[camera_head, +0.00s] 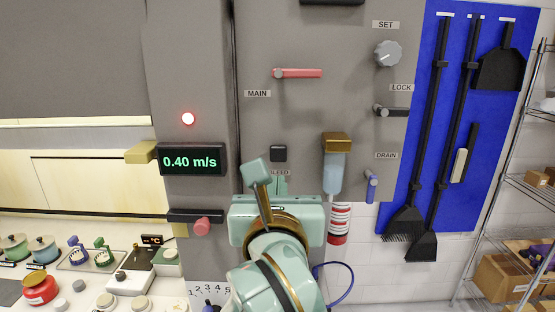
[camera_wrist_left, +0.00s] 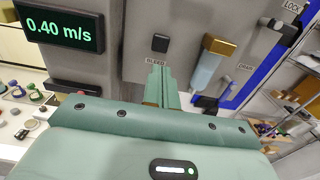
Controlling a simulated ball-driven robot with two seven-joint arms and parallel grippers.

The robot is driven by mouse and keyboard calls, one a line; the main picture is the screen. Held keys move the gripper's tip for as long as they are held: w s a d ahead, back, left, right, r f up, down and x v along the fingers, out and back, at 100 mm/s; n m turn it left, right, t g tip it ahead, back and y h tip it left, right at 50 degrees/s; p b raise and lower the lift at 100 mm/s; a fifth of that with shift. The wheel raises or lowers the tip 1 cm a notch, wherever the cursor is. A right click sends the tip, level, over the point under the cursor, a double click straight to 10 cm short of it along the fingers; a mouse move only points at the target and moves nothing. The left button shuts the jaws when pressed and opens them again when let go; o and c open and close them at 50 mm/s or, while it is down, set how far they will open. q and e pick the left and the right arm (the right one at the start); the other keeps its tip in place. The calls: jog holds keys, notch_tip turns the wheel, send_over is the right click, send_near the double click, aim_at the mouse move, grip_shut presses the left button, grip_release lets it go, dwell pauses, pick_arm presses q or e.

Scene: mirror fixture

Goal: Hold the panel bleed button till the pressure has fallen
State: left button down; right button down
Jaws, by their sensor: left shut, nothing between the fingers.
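The bleed button (camera_head: 278,153) is a small dark square on the grey panel (camera_head: 325,110). It also shows in the left wrist view (camera_wrist_left: 160,43), above the label BLEED, which is partly covered in the head view. My left gripper (camera_head: 280,181) is shut and empty. Its fingertips (camera_wrist_left: 160,70) point at the panel just below the label, and the button looks uncovered and apart from them. I cannot tell how far the tips are from the panel. A display (camera_head: 191,161) reads 0.40 m/s; I see no readout marked as pressure. My right gripper is not in view.
A red MAIN lever (camera_head: 298,73), a SET knob (camera_head: 388,54), a LOCK lever (camera_head: 392,111) and a DRAIN lever (camera_head: 371,186) are on the panel. A brass-capped clear cylinder (camera_head: 334,172) hangs right of my gripper.

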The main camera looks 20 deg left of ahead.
aim_at(277, 153)
pick_arm(q)
jog(key=p+x, duration=0.2)
jog(key=x, duration=0.8)
jog(key=shift+f, duration=0.1)
jog(key=shift+w+a+b, duration=0.25)
jog(key=shift+w+b, duration=0.4)
jog(key=shift+s+r, duration=0.1)
jog(key=shift+r, duration=0.15)
jog(key=shift+a, duration=0.1)
jog(key=shift+r, duration=0.2)
dwell(0.5)
jog(key=shift+f, duration=0.15)
dwell(2.1)
